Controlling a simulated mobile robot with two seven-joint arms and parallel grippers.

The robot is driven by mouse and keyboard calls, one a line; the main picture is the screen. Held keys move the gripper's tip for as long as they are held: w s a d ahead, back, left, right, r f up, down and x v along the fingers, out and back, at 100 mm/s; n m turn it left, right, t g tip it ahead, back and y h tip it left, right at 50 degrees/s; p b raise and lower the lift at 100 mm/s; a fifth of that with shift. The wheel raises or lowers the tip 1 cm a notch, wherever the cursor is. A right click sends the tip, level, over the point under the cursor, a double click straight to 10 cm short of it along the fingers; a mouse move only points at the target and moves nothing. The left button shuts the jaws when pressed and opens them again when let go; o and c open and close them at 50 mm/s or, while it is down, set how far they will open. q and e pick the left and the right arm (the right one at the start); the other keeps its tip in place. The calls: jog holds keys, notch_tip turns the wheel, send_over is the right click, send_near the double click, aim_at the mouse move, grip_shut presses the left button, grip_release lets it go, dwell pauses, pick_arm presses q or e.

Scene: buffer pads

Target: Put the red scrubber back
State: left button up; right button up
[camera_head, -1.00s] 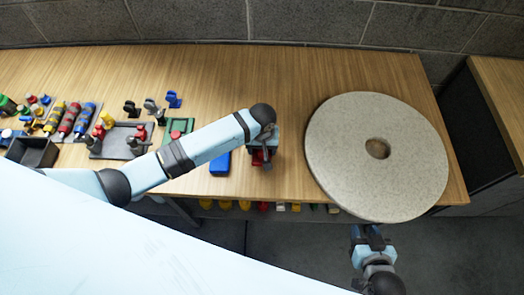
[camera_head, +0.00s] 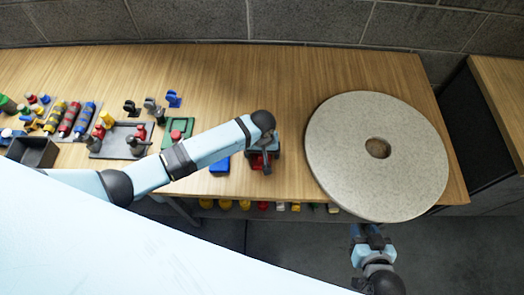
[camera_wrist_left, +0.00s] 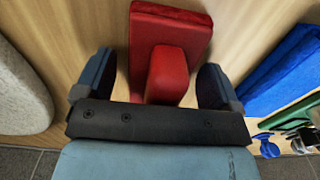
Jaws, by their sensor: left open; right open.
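The red scrubber (camera_head: 257,163) lies on the wooden table near its front edge, left of the stone disc. It is largely hidden by my arm in the head view. The left wrist view shows its flat red base (camera_wrist_left: 172,25) and raised block handle (camera_wrist_left: 168,75). My left gripper (camera_wrist_left: 155,82) is open, with one finger on each side of the handle and visible gaps to both. It also shows in the head view (camera_head: 264,155). My right gripper (camera_head: 371,240) is open and empty, off the table's front edge below the disc.
A blue scrubber (camera_head: 219,166) lies just left of the red one. A green tray (camera_head: 179,131) with a red item, a grey tray (camera_head: 112,146), bottles and clamps fill the left side. The large stone disc (camera_head: 335,145) takes up the right.

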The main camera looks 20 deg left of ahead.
pick_arm(q)
notch_tip(320, 180, up, 12)
jog(key=shift+r, duration=0.1)
jog(key=s+f+h, duration=0.1)
jog(key=s+d+f+m+t, duration=0.1)
jog(key=f, duration=0.1)
jog(key=s+d+f+t+h, duration=0.1)
jog(key=s, duration=0.1)
jog(key=shift+d+f+m+h, duration=0.15)
jog(key=shift+f+m+h, duration=0.15)
jog(key=shift+f, duration=0.05)
jog(key=s+f+t, duration=0.1)
jog(key=s+m+t+h, duration=0.1)
jog(key=s, duration=0.1)
jog(key=shift+f, duration=0.35)
jog(key=s+t, duration=0.1)
jog(key=s+a+t, duration=0.1)
jog(key=s+a+f+m, duration=0.1)
jog(key=shift+s+t+h, duration=0.3)
jog(key=shift+t, duration=0.1)
jog(key=s+a+r+m+t+y, duration=0.1)
jog(key=s+a+m+t, duration=0.1)
jog(key=s+a+t, duration=0.2)
jog(key=s+a, duration=0.1)
jog(key=s, duration=0.1)
jog(key=shift+s+a+r+m, duration=0.2)
jog(key=shift+s+r+m, duration=0.05)
jog(key=shift+s+m, duration=0.05)
